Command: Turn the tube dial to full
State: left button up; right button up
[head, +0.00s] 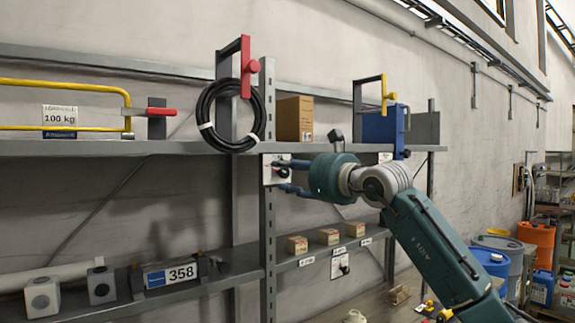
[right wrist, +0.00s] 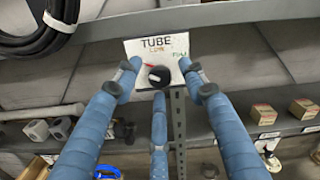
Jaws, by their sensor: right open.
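The tube dial is a black round knob (right wrist: 159,76) on a white plate (right wrist: 178,45) marked "TUBE", with orange lettering below and small lettering at the right. A red mark shows at the knob's upper left. In the head view the plate (head: 268,176) is fixed at the shelf post, partly hidden by my gripper. My right gripper (head: 284,176) is open, its blue fingers pointing at the plate. In the right wrist view two fingers sit left and right of the knob and one below it. I see no clear contact with the knob. My left gripper is out of view.
A coiled black hose (head: 208,124) hangs just above and left of the plate. The upper shelf edge (head: 180,148) runs close above the gripper. A cardboard box (head: 295,119) and a blue container (head: 383,130) stand on that shelf. Small boxes (head: 329,236) sit on the lower shelf.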

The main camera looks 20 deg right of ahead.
jog(key=shift+w+a, duration=0.15)
jog(key=shift+w, duration=0.25)
grip_shut()
